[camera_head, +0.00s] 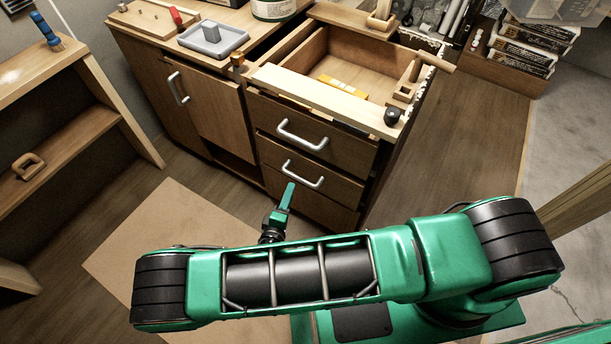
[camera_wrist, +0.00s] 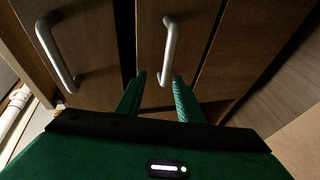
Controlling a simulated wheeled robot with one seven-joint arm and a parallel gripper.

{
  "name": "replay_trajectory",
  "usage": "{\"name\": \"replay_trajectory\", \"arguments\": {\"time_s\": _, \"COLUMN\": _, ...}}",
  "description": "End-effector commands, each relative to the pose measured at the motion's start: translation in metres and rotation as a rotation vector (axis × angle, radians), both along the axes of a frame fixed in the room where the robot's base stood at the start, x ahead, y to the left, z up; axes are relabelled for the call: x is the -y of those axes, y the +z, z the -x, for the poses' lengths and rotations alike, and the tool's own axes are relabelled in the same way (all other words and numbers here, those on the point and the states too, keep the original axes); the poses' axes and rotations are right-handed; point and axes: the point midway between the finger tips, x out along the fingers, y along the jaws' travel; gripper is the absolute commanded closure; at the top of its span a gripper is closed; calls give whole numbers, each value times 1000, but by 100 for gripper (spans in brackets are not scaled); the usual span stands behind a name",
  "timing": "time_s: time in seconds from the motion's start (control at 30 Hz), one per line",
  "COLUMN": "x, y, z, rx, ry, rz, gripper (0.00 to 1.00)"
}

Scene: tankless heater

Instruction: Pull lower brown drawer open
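The lower brown drawer (camera_head: 315,200) has a pale metal bar handle (camera_head: 303,173). It sits shut below another brown drawer with a similar handle (camera_head: 302,135). My gripper (camera_head: 289,187) is just in front of the lower handle, close to its left end. In the wrist view, my gripper (camera_wrist: 159,78) shows two green fingers spread apart. One end of the lower handle (camera_wrist: 169,48) appears between the fingertips. I cannot tell whether the fingers touch it. The upper handle (camera_wrist: 57,55) is off to the left in that view.
The open top drawer (camera_head: 310,92) juts out above both handles. A cabinet door (camera_head: 205,115) with its own handle is to the left. A wooden shelf (camera_head: 80,135) stands at far left. The floor (camera_head: 170,235) in front is clear around a tan mat.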

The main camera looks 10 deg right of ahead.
Motion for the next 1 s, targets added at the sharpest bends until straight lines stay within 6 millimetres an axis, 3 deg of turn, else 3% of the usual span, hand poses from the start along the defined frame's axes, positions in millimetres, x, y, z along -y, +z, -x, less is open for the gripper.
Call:
{"name": "replay_trajectory", "arguments": {"time_s": 0.2, "x": 4, "y": -20, "z": 14, "rx": 32, "ry": 94, "rz": 45, "gripper": 66}}
{"name": "replay_trajectory", "arguments": {"time_s": 0.37, "x": 6, "y": -24, "z": 9, "rx": 37, "ry": 105, "rz": 48, "gripper": 66}}
{"name": "replay_trajectory", "arguments": {"time_s": 0.8, "x": 24, "y": -36, "z": -59, "rx": 37, "ry": 103, "rz": 48, "gripper": 66}}
{"name": "replay_trajectory", "arguments": {"time_s": 1.0, "x": 29, "y": -41, "z": -80, "rx": 35, "ry": 104, "rz": 48, "gripper": 66}}
